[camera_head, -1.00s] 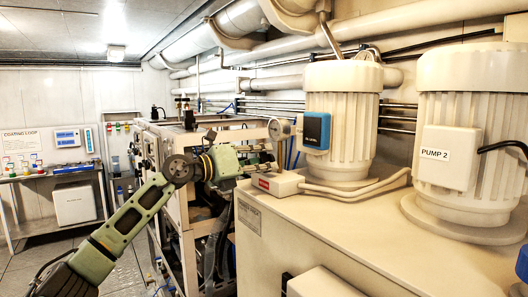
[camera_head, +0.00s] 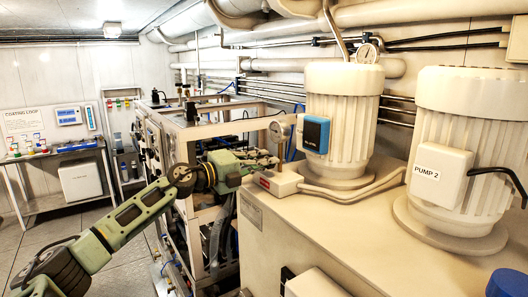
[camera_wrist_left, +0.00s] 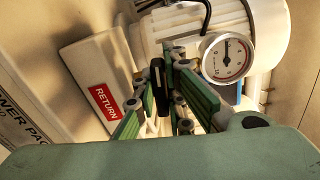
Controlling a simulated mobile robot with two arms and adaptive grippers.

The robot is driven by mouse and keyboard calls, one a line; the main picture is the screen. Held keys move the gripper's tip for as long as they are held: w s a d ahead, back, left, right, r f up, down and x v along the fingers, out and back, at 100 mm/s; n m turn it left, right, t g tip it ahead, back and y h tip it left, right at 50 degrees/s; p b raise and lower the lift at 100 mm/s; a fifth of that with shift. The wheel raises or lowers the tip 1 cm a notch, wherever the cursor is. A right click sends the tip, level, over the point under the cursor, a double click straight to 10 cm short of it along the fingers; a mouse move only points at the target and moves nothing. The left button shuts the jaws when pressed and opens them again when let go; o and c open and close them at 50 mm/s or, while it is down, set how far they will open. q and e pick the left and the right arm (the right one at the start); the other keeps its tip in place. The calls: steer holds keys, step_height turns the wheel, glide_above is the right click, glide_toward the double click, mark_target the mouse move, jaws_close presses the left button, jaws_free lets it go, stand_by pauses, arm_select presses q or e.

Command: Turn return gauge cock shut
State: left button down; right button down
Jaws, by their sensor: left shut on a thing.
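The return gauge cock's black handle (camera_wrist_left: 159,78) sits between the fingers of my left gripper (camera_wrist_left: 170,75) in the left wrist view. The gripper is shut on it. In the head view my left gripper (camera_head: 272,160) reaches in beside the gauge, and the handle is too small to make out there. The round white pressure gauge (camera_wrist_left: 227,57) is just right of the fingers; it also shows in the head view (camera_head: 279,131). A red RETURN label (camera_wrist_left: 103,101) is on the pale block (camera_head: 284,182) below the cock. My right gripper is not in view.
Behind the block stands a ribbed pump motor (camera_head: 340,115) with a blue box (camera_head: 316,133). A second motor, PUMP 2 (camera_head: 460,150), stands at right. Thin pipes run along the cabinet top (camera_head: 350,225). An open metal frame (camera_head: 190,125) stands at left.

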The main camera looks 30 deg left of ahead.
arm_select(q)
steer(key=shift+n+p, duration=0.75)
steer(key=shift+n, duration=0.15)
steer(key=c, duration=1.8)
jaws_free()
steer(key=shift+a+f, duration=0.1)
steer(key=v, duration=1.2)
